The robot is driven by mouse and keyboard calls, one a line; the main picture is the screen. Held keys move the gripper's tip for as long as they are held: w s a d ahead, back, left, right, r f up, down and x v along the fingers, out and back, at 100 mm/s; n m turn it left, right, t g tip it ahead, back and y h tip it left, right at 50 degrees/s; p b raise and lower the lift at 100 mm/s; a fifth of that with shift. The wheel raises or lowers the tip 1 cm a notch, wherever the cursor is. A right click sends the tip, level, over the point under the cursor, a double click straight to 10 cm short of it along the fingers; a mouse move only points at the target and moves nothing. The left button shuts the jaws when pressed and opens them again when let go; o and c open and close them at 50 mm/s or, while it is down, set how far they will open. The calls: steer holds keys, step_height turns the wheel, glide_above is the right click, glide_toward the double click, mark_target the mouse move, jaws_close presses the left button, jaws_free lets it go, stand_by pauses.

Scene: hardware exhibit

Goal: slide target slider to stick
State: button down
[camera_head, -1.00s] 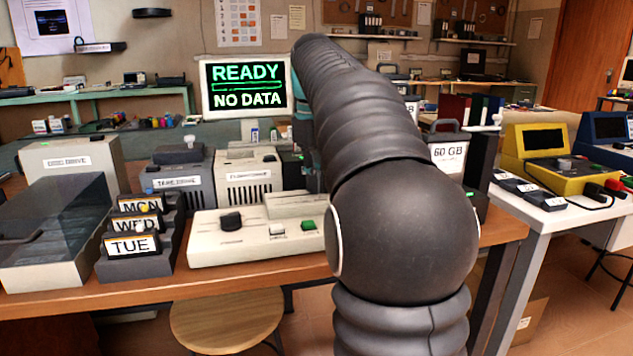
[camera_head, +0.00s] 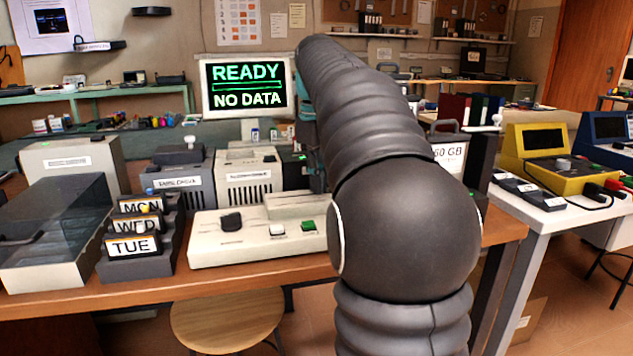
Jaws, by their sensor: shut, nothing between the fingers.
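A cream control console (camera_head: 215,254) lies on the wooden bench. On its top are a black knob (camera_head: 231,221), which appears to be the slider, a white button (camera_head: 278,230) and a green button (camera_head: 308,226). Any position markings by the knob are too small to read. My dark arm reaches forward over the right side of the bench. My gripper (camera_head: 314,180) hangs at its far end, behind and to the right of the console, apart from the knob. It is shut and empty, and mostly hidden by my arm.
A monitor (camera_head: 248,86) reads READY, NO DATA. Left of the console stand a rack of MON, WED and TUE cartridges (camera_head: 133,246) and a clear-lidded box (camera_head: 55,235). Drive boxes (camera_head: 247,178) stand behind it. A 60 GB unit (camera_head: 449,155) is partly behind my arm.

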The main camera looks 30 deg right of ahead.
steer(key=shift+a, duration=0.15)
step_height(320, 180, up, 3)
steer(key=shift+f+p, duration=0.1)
steer(key=shift+p, duration=1.05)
steer(key=shift+r, duration=2.1)
